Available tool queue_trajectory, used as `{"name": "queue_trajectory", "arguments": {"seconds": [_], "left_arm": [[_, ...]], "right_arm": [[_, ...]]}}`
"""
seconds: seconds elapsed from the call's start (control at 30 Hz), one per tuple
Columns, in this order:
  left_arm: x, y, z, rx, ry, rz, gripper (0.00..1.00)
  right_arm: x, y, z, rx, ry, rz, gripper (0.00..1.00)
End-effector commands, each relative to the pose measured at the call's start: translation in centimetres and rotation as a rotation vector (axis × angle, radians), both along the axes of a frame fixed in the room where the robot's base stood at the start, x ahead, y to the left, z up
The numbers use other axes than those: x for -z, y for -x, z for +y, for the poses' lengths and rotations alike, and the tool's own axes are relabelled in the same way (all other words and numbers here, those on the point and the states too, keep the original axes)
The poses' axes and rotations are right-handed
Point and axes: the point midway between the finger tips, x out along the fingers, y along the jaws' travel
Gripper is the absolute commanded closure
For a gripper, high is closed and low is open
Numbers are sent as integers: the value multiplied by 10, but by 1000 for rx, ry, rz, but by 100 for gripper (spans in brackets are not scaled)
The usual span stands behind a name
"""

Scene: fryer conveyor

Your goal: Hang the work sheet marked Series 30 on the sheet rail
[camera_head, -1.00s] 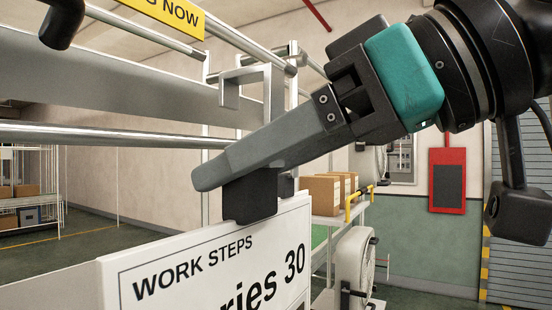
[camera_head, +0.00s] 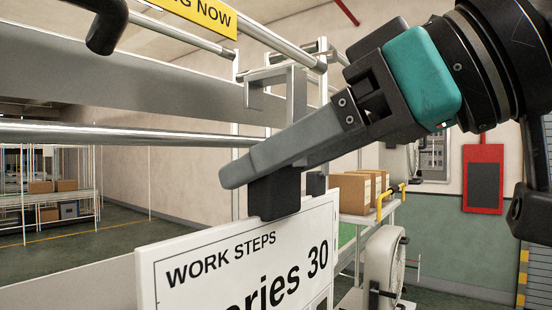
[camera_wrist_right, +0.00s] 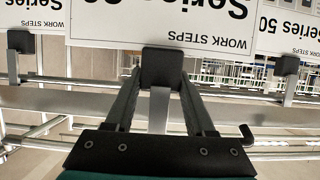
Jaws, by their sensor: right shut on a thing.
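The white work sheet (camera_head: 190,290) marked "WORK STEPS" and "…ries 30" is at the lower middle of the head view, roughly upright; its lower part is out of frame. A black block (camera_head: 275,195) sits at its top edge. My right gripper (camera_head: 262,180) is shut on this block from above. In the right wrist view the sheet (camera_wrist_right: 110,25) appears upside down, with the block (camera_wrist_right: 162,67) between the fingers. A long silver bar (camera_head: 100,133) runs behind and left of the gripper; I cannot tell whether it is the sheet rail. My left gripper is out of view.
A second sheet marked Series 50 (camera_wrist_right: 293,25) shows beside the held one in the right wrist view. A square metal bracket (camera_head: 290,85) stands behind the gripper. A black hook-shaped part (camera_head: 106,30) and yellow sign (camera_head: 205,12) are above left. Cartons (camera_head: 355,190) stand behind right.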

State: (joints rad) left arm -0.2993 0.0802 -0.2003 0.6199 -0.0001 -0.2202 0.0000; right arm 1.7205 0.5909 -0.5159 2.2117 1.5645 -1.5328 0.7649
Motion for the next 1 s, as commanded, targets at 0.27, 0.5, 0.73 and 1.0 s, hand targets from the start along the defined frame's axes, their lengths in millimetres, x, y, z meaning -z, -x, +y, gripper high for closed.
{"name": "queue_trajectory", "arguments": {"seconds": [0.27, 0.5, 0.73, 1.0], "left_arm": [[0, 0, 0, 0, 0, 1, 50], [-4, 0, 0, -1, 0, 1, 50], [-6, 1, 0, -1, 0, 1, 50], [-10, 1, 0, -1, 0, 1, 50]], "right_arm": [[0, 0, 0, 0, -1, -1, 100], [-1, -5, 7, -1, -2, 0, 100], [-1, -11, 15, 0, -1, 1, 100], [-1, -17, 24, -1, -1, 0, 100]]}}
